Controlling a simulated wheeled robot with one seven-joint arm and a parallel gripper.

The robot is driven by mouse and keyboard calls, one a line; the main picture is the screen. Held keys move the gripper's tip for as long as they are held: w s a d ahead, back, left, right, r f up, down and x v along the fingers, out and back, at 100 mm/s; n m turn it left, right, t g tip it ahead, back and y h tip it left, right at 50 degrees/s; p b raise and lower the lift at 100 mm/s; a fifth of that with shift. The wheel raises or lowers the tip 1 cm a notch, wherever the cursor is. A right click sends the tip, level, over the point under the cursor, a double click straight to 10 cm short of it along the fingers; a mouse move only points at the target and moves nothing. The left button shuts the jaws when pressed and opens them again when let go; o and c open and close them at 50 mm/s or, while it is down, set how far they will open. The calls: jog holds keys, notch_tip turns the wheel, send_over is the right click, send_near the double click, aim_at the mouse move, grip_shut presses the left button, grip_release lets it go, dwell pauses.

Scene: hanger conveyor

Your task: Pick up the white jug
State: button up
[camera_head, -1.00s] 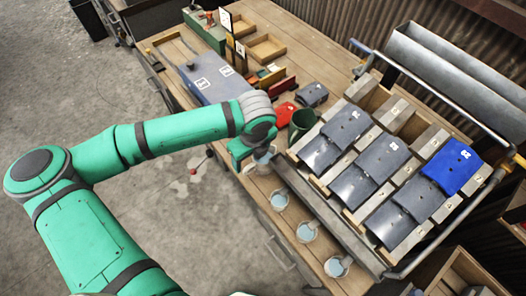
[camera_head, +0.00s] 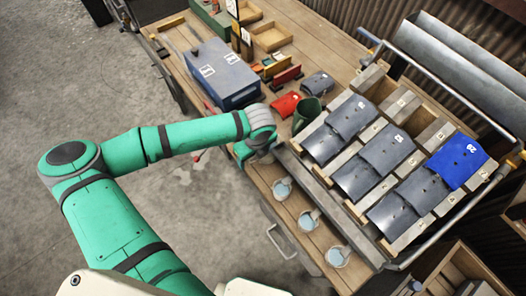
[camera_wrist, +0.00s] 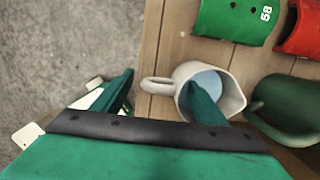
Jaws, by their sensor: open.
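The white jug (camera_wrist: 236,92) stands on the wooden bench in the wrist view, its mouth showing pale blue inside and its handle pointing left. My gripper (camera_wrist: 162,80) is open above it. One finger is left of the handle; the other overlaps the jug's mouth, and whether it reaches inside is unclear. The handle lies between the fingers in the picture, with no grip on it. In the head view my gripper (camera_head: 245,155) is at the bench's front edge and mostly hides this jug.
Three similar pale vessels (camera_head: 309,219) line the front edge. A dark green mug (camera_wrist: 285,110) stands right of the jug. A green plate marked 58 (camera_wrist: 235,18) and a red plate (camera_wrist: 302,30) lie behind. A rack (camera_head: 325,205) of numbered plates fills the bench's right side.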

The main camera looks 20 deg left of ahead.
jog(key=shift+f, duration=0.2)
jog(key=c, duration=1.5)
jog(key=shift+r, duration=0.1)
